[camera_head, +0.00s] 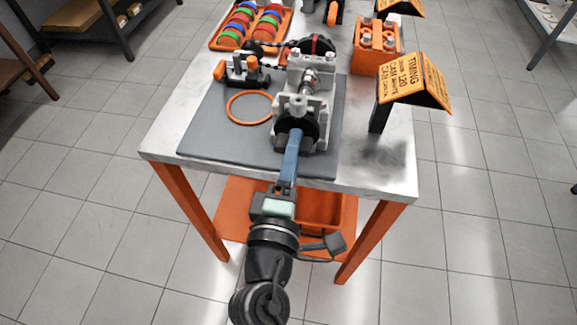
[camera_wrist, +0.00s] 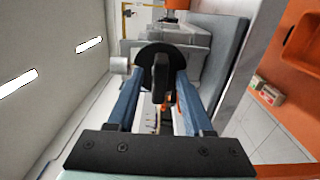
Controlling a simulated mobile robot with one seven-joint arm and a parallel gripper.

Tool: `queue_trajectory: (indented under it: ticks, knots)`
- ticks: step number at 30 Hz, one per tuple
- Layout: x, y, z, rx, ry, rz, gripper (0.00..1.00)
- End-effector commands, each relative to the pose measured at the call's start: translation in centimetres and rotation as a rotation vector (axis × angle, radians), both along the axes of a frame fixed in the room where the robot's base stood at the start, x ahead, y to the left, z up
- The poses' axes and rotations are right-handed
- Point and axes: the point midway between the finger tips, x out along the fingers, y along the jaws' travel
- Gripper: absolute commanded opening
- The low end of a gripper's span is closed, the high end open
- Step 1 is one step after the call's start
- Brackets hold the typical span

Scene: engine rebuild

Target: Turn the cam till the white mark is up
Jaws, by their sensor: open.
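The cam fixture (camera_head: 305,75) is a pale grey stand with a metal shaft on the grey mat. At its near end is a black disc (camera_head: 311,128), also in the wrist view (camera_wrist: 147,57). A dark grip bar (camera_wrist: 159,82) stands out from the disc toward me. My gripper (camera_head: 294,138) reaches in from the table's front edge. In the wrist view my gripper (camera_wrist: 160,80) is open, with one blue finger on each side of the bar and gaps showing. I cannot make out a white mark on the disc.
An orange ring (camera_head: 230,108) lies on the mat (camera_head: 205,140), left of the fixture. A black-and-orange device (camera_head: 243,72) stands behind it. A timing sign (camera_head: 415,82) and an orange block (camera_head: 374,57) stand right. A tray of coloured rings (camera_head: 213,43) is at the back.

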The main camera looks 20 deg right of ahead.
Motion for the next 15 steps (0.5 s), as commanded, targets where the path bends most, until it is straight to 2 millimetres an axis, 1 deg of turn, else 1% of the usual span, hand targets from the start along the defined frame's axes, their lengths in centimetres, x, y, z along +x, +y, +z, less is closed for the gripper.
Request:
queue_trajectory:
  ticks: [5,15]
  knots:
    - [-1.8,1.3,-0.3,0.0,0.004,0.003,0.51]
    - [-7.7,5.2,-0.4,0.001,0.004,0.003,0.51]
